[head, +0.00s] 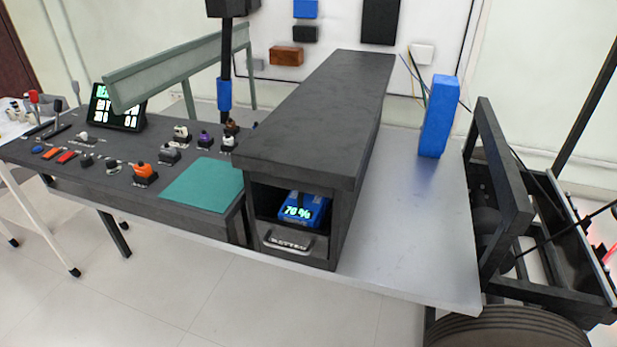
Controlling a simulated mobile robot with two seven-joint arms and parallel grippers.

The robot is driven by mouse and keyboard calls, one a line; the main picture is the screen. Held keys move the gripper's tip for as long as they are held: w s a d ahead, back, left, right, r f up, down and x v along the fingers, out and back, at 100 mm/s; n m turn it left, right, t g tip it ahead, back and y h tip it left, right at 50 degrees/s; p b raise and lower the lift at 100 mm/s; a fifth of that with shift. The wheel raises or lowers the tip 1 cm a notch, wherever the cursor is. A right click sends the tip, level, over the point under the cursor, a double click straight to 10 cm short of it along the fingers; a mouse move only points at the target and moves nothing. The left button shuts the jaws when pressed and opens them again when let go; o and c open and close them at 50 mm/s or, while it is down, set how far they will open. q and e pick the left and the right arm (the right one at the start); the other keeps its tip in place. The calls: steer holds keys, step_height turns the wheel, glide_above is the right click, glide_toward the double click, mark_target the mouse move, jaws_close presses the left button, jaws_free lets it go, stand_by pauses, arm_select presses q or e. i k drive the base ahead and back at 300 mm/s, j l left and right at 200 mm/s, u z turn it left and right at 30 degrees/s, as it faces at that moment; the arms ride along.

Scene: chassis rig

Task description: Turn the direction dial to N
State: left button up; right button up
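The dark control panel (110,187) at the left carries several knobs, levers and buttons. Orange (145,171), grey (169,152), purple (205,138) and white (181,131) controls stand on small dark bases there. Their labels are too small to read, so I cannot tell which one is the direction dial or where it points. A small screen (117,108) with green and white text stands at the back of the panel; its text is partly hidden by a green-grey rail. Neither of my grippers is in view.
A long dark box (318,110) stands right of the panel, with a blue battery unit (302,211) reading 70% inside. A blue block (438,116) stands on the grey tabletop (408,225). The green-grey rail (180,65) and a dark pole (225,60) rise behind the panel. A teal mat (202,185) is clear.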

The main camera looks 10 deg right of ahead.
mark_target(87, 160)
steer(key=k+l, duration=0.2)
steer(key=l, duration=0.15)
steer(key=k+l, duration=0.2)
steer(key=k+l+u, duration=0.1)
steer(key=l, duration=0.35)
steer(key=i+j+z, duration=0.1)
steer(key=i+j, duration=0.15)
steer(key=j, duration=0.15)
steer(key=i+j+z, duration=0.1)
steer(key=j, duration=0.3)
steer(key=i+j+z, duration=0.1)
steer(key=i+j, duration=0.2)
steer(key=j, duration=0.15)
steer(key=i+j+z, duration=0.1)
steer(key=j, duration=0.35)
steer(key=i+j+z, duration=0.1)
steer(key=i+j, duration=0.15)
steer(key=j, duration=0.25)
steer(key=i+j+z, duration=0.15)
steer(key=j, duration=0.3)
steer(key=i+j+z, duration=0.1)
steer(key=j, duration=0.4)
steer(key=i+j+z, duration=0.1)
steer(key=j, duration=0.4)
steer(key=i, duration=0.05)
